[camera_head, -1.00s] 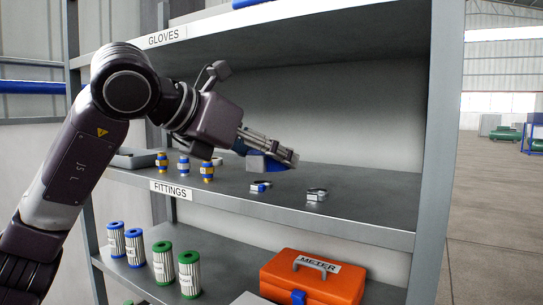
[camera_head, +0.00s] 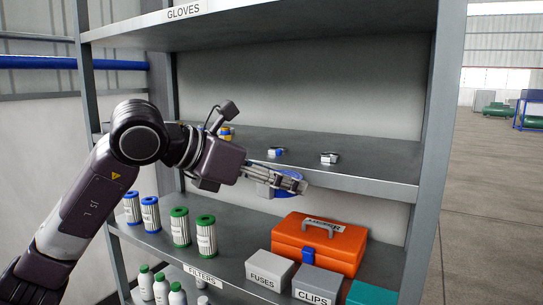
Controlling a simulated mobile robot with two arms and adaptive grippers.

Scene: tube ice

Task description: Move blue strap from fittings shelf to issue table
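My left gripper (camera_head: 291,184) is in front of the shelf unit, a little below the front edge of the fittings shelf (camera_head: 365,184). Its fingers are close together on the blue strap (camera_head: 290,172). The strap shows as blue loop parts above and below the fingers, and the gripper hides much of it. My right gripper is not in view. The issue table is not in view.
A small clamp with a blue part (camera_head: 276,152) and a grey clamp (camera_head: 329,157) lie on the fittings shelf. Below are filters (camera_head: 180,227), an orange meter case (camera_head: 320,243), a fuses box (camera_head: 268,270) and a clips box (camera_head: 317,284). Open floor (camera_head: 490,220) lies at right.

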